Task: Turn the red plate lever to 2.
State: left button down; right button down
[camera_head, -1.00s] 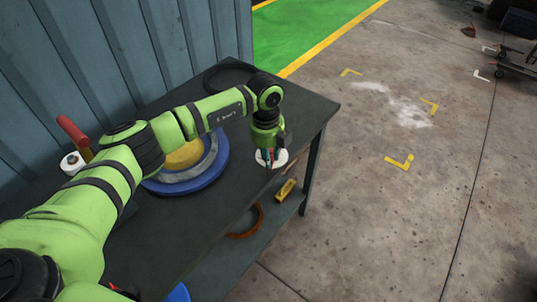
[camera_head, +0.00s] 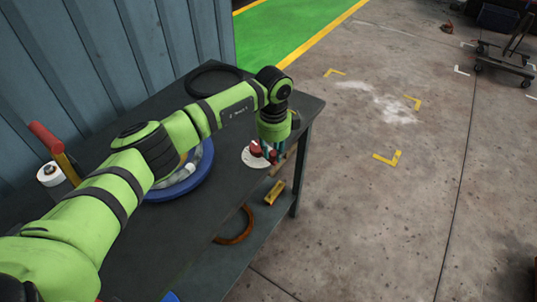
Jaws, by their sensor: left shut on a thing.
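The white round plate (camera_head: 254,161) lies near the front right edge of the dark table. A red lever (camera_head: 256,148) shows on it, partly covered by my gripper. My left gripper (camera_head: 271,156) points down over the right side of the plate and is shut on the red lever. The fingertips are small and partly hidden. The marks on the plate are too small to read, so I cannot tell which number the lever points at. My right gripper is not in view.
A red-handled tool (camera_head: 46,138) and a white roll (camera_head: 50,174) are at the left. A black ring (camera_head: 213,70) lies at the back. A yellow block (camera_head: 274,192) and brown ring (camera_head: 236,238) lie on the lower shelf.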

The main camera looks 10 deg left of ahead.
pick_arm(q)
jog(key=shift+w+d+r+n+b, duration=0.15)
jog(key=shift+w+n+b, duration=0.1)
jog(key=shift+w+n, duration=0.25)
jog(key=shift+w+d+n+b, duration=0.2)
jog(key=shift+w+n, duration=0.1)
jog(key=shift+n, duration=0.4)
jog(key=shift+a, duration=0.1)
jog(key=c, duration=1)
grip_release()
jog(key=r, duration=1.2)
jog(key=shift+s, duration=0.4)
jog(key=shift+f, duration=0.1)
